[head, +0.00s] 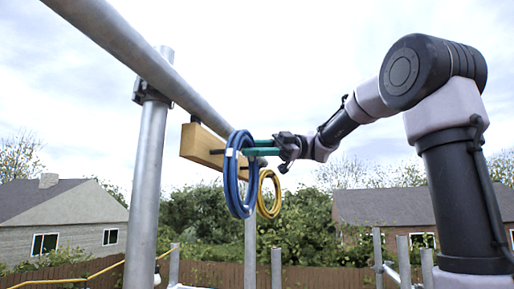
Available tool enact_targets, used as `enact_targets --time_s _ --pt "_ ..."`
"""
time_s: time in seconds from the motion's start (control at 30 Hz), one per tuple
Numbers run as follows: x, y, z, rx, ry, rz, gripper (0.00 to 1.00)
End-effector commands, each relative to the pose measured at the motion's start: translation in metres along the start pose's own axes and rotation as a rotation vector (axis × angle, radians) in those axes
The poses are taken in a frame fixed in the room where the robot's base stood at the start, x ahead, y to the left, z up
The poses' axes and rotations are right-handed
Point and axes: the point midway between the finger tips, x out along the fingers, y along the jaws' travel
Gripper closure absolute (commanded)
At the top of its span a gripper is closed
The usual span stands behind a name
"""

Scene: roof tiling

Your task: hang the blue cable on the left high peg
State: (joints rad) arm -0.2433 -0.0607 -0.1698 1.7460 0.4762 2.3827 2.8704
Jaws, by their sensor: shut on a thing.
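The blue cable (231,186) is a coil with a pale band, hanging upright in front of the wooden board (197,146). My gripper (252,147) has green fingers and is shut on the upper right part of the coil. A dark peg (217,152) sticks out from the board towards the upper part of the coil. I cannot tell whether the coil is around this peg or beside it. The coil hides part of the board and whatever lies behind it.
A yellow cable (276,203) hangs in a coil just right of the blue one; its support is hidden. A grey scaffold tube (150,57) slopes overhead, and an upright pole (147,180) stands left of the board. Open air lies right of the coils, below my arm.

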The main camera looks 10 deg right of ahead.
Motion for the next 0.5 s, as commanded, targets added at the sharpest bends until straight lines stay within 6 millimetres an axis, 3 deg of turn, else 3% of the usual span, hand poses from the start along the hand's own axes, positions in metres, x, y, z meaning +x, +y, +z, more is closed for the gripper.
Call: enact_targets --time_s 0.5 --pt "0.019 0.007 0.016 0.0 0.003 0.001 1.0"
